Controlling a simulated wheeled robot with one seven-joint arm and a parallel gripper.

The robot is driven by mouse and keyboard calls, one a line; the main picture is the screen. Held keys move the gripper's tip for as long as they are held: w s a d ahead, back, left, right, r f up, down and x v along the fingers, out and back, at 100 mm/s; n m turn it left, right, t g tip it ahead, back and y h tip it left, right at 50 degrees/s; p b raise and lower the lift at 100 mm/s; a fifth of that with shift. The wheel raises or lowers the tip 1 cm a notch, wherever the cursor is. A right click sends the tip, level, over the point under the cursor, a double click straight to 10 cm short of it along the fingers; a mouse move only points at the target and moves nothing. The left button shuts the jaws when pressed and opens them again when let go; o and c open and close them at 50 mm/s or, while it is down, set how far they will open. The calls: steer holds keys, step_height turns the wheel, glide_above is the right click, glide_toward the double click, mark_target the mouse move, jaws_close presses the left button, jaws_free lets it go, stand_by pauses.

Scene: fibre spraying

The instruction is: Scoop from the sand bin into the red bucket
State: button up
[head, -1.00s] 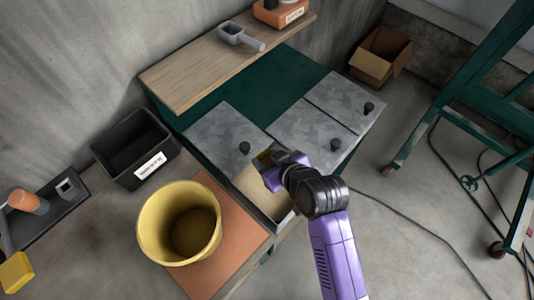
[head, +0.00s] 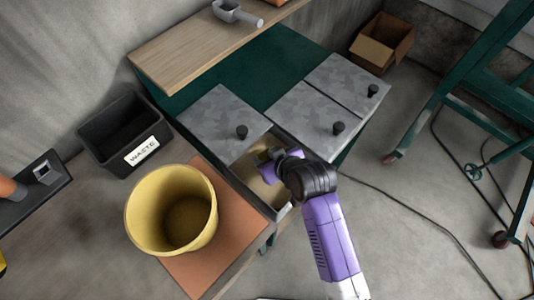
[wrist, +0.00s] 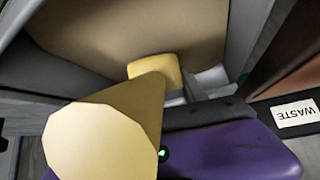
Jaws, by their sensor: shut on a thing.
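The open sand bin (head: 283,213) holds tan sand (head: 248,176), which also shows in the wrist view (wrist: 120,30). My gripper (head: 268,160) is at the bin's opening, shut on a yellow scoop. In the wrist view the scoop's thick pale handle (wrist: 100,140) is close to the camera and its yellow head (wrist: 155,72) is over or against the sand. I cannot tell whether it touches or holds any. No red bucket shows; a yellow bucket (head: 140,215) stands upright left of the bin, and its visible inside looks empty.
The bucket stands on an orange-brown mat (head: 240,225). A black WASTE bin (head: 120,135) is behind it. Grey lids with black knobs (head: 305,112) cover the neighbouring bins. A wooden shelf (head: 190,60) holds a grey scoop (head: 235,13). A cardboard box (head: 382,42) and green frame (head: 480,90) are right.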

steer(key=shift+f+b, duration=1.1)
steer(key=shift+f, duration=0.85)
steer(key=shift+r, duration=0.1)
steer(key=shift+a+r+b, duration=0.1)
steer(key=shift+r+b, duration=0.8)
steer(key=shift+r, duration=0.35)
steer(key=shift+r+b, duration=0.3)
steer(key=shift+r, duration=0.7)
steer(key=shift+t+y, duration=0.5)
steer(key=shift+t, duration=0.1)
steer(key=shift+r, duration=2.75)
steer(key=shift+r+t+y, duration=0.4)
steer(key=shift+r+t, duration=0.1)
steer(key=shift+r, duration=1.25)
steer(key=shift+r+t+y, duration=0.4)
steer(key=shift+r+t, duration=0.1)
steer(key=shift+r, duration=1.25)
